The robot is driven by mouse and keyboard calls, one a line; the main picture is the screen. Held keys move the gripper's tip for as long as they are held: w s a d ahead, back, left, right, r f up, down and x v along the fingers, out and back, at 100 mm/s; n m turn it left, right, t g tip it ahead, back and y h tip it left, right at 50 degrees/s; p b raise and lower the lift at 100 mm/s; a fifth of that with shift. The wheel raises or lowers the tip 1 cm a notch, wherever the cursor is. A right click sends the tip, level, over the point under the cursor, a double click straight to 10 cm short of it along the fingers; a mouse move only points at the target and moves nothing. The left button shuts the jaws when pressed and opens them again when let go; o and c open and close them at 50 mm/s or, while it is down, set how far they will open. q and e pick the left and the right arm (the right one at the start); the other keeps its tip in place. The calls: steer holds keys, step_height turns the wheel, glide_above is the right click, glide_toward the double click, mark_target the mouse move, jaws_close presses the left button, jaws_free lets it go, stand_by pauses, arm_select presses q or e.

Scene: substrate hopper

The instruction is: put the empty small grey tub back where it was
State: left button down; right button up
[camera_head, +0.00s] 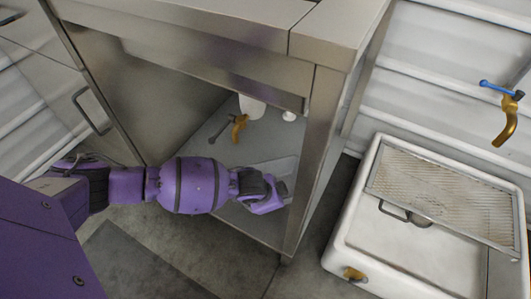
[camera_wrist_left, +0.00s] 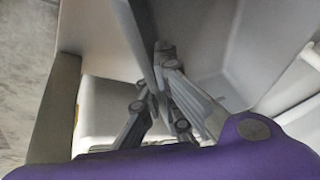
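The small grey tub (camera_head: 279,167) is low in the steel cabinet, on or just above its floor, partly hidden by my left gripper (camera_head: 284,191). In the left wrist view the tub (camera_wrist_left: 215,45) fills the upper middle, and I look into its inside, which appears empty. One thin wall of it passes between the fingers of my left gripper (camera_wrist_left: 160,100), which appear shut on that wall. The fingertips are hard to make out in the head view. My right gripper is not in view.
The steel cabinet (camera_head: 326,130) has a front post at the right and a top overhead. A brass tap (camera_head: 239,127) and a white container (camera_head: 252,106) are at its back. A white basin (camera_head: 345,240) with a mesh grate (camera_head: 440,190) stands to the right.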

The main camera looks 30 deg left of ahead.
arm_select(q)
steer(key=f, duration=0.1)
steer(key=f+b, duration=0.2)
steer(key=f, duration=0.1)
steer(key=shift+w+d, duration=0.1)
steer(key=shift+w, duration=0.15)
steer(key=shift+f, duration=0.15)
steer(key=c, duration=2)
jaws_free()
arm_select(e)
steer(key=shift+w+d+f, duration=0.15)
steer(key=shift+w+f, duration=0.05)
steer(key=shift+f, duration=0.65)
